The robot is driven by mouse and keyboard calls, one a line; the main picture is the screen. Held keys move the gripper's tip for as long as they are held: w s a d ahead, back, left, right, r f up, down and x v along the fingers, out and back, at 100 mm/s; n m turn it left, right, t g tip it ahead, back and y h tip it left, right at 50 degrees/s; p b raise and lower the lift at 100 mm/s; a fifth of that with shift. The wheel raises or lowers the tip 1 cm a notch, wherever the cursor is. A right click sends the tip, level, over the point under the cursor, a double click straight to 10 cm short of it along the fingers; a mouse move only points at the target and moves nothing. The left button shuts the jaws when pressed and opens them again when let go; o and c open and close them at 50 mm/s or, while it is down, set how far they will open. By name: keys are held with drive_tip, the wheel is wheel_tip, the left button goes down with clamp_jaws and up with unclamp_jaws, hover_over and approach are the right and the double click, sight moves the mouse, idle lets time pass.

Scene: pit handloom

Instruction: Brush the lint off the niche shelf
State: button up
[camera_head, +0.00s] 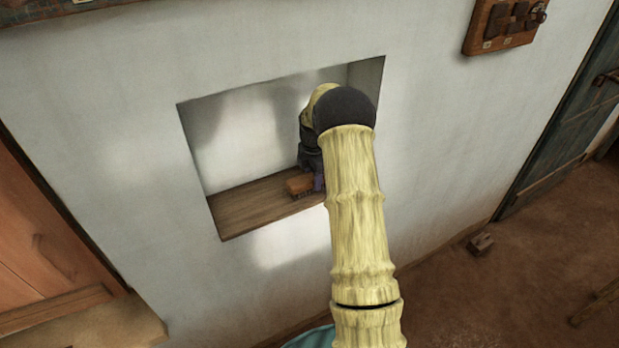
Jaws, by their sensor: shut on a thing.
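The niche shelf (247,207) is a brown wooden board at the bottom of a rectangular recess in the white wall. My gripper (312,180) is inside the recess, low over the right part of the shelf. It is shut on a small orange-brown brush (299,184), whose dark bristles point down at the board. I cannot tell whether the bristles touch it. My arm hides the right end of the shelf and much of the gripper. No lint can be made out on the visible left part of the board.
The recess walls (240,140) enclose the shelf at the sides, back and top. A wooden panel with dark blocks (505,22) hangs at the upper right. A dark door (570,115) is at the right, and a small wooden block (481,243) lies on the brown floor.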

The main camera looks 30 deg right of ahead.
drive_tip(key=shift+d, duration=0.95)
drive_tip(key=shift+d, duration=0.15)
drive_tip(key=shift+w+d+f+p, duration=0.1)
drive_tip(key=shift+d+p, duration=0.45)
drive_tip(key=shift+d, duration=0.95)
drive_tip(key=shift+d, duration=0.1)
drive_tip(key=shift+d+p, duration=0.55)
drive_tip(key=shift+d, duration=0.95)
drive_tip(key=shift+d, duration=0.1)
